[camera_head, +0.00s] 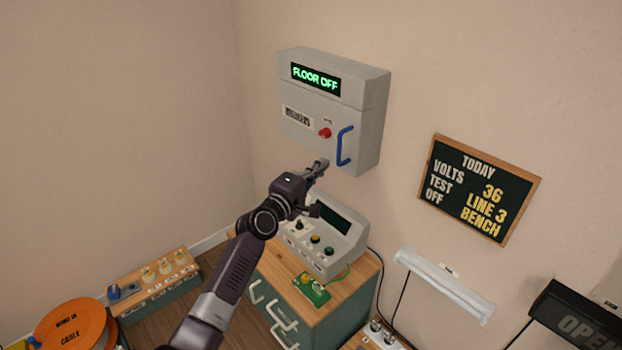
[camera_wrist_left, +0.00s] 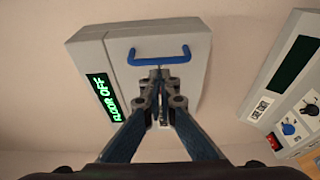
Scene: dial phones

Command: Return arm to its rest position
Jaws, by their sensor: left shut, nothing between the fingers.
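My left gripper (camera_head: 319,165) is shut and empty, in the air just below the grey wall box. In the left wrist view its fingertips (camera_wrist_left: 155,78) meet in front of the box, close to the blue handle in the picture; I cannot tell whether they touch it. The wall box (camera_head: 365,105) has a lit green "FLOOR OFF" display (camera_head: 316,78), a red knob (camera_head: 325,132) and a blue handle (camera_head: 345,146). The box also shows in the left wrist view (camera_wrist_left: 198,85), with its blue handle (camera_wrist_left: 159,57). My right gripper is not in view.
A grey console (camera_head: 352,240) with knobs stands on a wooden-topped cabinet (camera_head: 350,296) below the gripper, partly behind my arm. A green device (camera_head: 311,289) lies before it. A chalkboard (camera_head: 478,190) hangs at right. An orange reel (camera_head: 68,325) is at lower left. The upper left wall is clear.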

